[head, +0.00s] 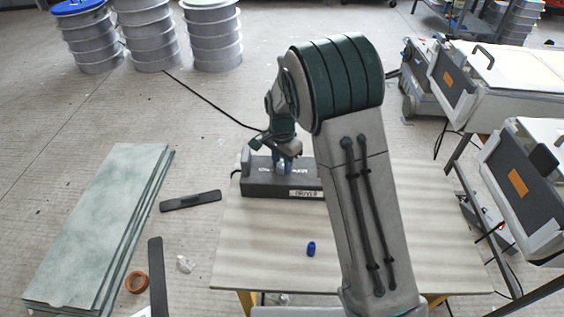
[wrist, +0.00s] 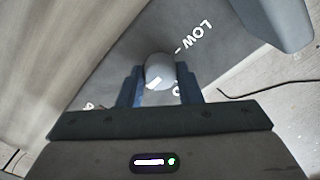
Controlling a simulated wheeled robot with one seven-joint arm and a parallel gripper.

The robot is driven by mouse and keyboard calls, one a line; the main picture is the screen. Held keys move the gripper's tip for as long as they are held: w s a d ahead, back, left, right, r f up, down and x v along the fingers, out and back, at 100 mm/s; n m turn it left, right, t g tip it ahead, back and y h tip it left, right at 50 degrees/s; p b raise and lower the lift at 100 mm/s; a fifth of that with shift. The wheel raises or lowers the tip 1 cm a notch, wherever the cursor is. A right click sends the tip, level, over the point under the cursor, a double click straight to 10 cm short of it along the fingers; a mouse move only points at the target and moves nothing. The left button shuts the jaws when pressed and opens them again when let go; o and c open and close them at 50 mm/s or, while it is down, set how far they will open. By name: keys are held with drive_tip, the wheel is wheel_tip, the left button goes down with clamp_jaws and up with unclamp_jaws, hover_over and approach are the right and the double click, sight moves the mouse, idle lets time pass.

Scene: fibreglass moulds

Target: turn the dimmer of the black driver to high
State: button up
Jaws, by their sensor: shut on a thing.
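The black driver (head: 262,188) is a dark box with a "DRIVER" label on its front, standing on the far part of the table. My gripper (head: 284,165) points down over its top. In the wrist view the dimmer (wrist: 160,70) is a round grey knob with a white mark at its lower left. The blue fingers of my gripper (wrist: 160,88) are on either side of the knob and shut on it. "LOW" is printed on the dark top of the driver (wrist: 220,58), to the upper right of the knob. Other print is partly hidden by the fingers.
The pale table (head: 260,235) carries a small blue item (head: 311,249) near its front. Green-grey sheets (head: 100,220) lie on the floor at left. Grey machines (head: 525,185) stand at right. A black cable runs behind the driver.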

sight(282, 165)
drive_tip(key=o, duration=1)
drive_tip(key=shift+c, duration=0.2)
wheel_tip(282, 165, up, 14)
drive_tip(key=shift+p, duration=0.3)
drive_tip(key=s+d+r+n+t+p, duration=0.1)
drive_tip(key=s+d+r+n, duration=0.1)
drive_tip(key=s+d+r, duration=0.3)
drive_tip(key=s+d+r+n+p, duration=0.2)
drive_tip(key=s+d+r, duration=0.1)
drive_tip(key=s+d, duration=0.4)
drive_tip(key=s+d+n+t+p, duration=0.1)
drive_tip(key=s+d+n, duration=0.2)
drive_tip(key=s, duration=1)
drive_tip(key=shift+s+d+f+n+t, duration=0.15)
drive_tip(key=shift+d+f+n+t, duration=0.2)
drive_tip(key=shift+n, duration=0.35)
